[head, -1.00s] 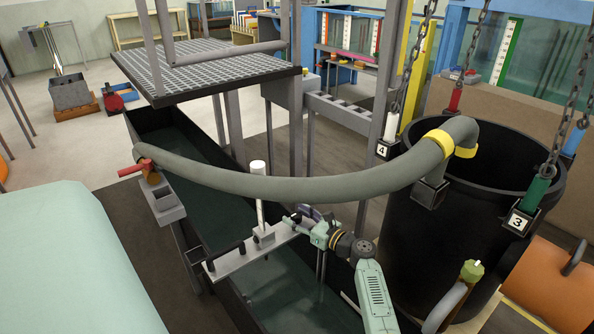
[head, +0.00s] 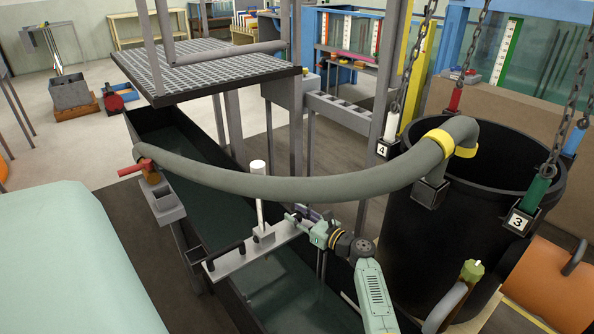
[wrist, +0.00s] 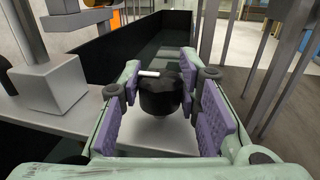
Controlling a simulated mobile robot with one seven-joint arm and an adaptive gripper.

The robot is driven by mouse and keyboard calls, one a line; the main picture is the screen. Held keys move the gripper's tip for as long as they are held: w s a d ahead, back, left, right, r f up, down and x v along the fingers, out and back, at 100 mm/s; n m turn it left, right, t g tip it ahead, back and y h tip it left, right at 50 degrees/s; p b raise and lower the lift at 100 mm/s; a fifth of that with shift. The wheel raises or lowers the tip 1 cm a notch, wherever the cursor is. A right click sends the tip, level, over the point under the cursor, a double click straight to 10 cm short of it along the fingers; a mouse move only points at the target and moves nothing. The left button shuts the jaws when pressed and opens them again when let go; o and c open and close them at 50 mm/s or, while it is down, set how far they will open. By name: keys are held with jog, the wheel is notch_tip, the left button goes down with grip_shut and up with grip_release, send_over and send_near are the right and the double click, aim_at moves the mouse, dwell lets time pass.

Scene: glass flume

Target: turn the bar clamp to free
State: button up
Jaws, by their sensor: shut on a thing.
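The bar clamp's black knob (wrist: 160,96) stands on the grey bar (wrist: 165,133) in the wrist view, with a white line on its top. The white line points to the left, roughly crosswise in that view. My gripper (wrist: 166,92) is shut on the knob, with a purple pad on each side. In the head view the grey bar (head: 232,262) lies across the flume, and my gripper (head: 303,214) is at its far right end. The knob is hidden behind the fingers there.
A white post (head: 259,190) rises from the bar near my gripper. The dark flume (head: 285,290) runs below. A black barrel (head: 440,260) stands to the right.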

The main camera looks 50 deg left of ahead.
jog(key=shift+s+r+t+p, duration=0.1)
jog(key=shift+r+t+p, duration=0.15)
jog(key=shift+p, duration=0.4)
jog(key=shift+m+t+p, duration=0.35)
jog(key=shift+m+p, duration=0.05)
jog(key=shift+p, duration=0.1)
jog(key=m+t+p, duration=0.2)
jog(key=t+p, duration=0.1)
jog(key=shift+s+a, duration=0.1)
jog(key=shift+s, duration=0.05)
jog(key=shift+f+m+t+h, duration=0.15)
jog(key=shift+m+t+h, duration=0.4)
jog(key=shift+m+t, duration=0.7)
jog(key=shift+f+m+t+h, duration=0.15)
jog(key=shift+m+t+h, duration=0.5)
jog(key=shift+t, duration=1.1)
jog(key=shift+m+t, duration=0.3)
jog(key=shift+m+t+h, duration=0.3)
jog(key=shift+t, duration=0.1)
jog(key=o, duration=1.1)
jog(key=shift+r, duration=0.15)
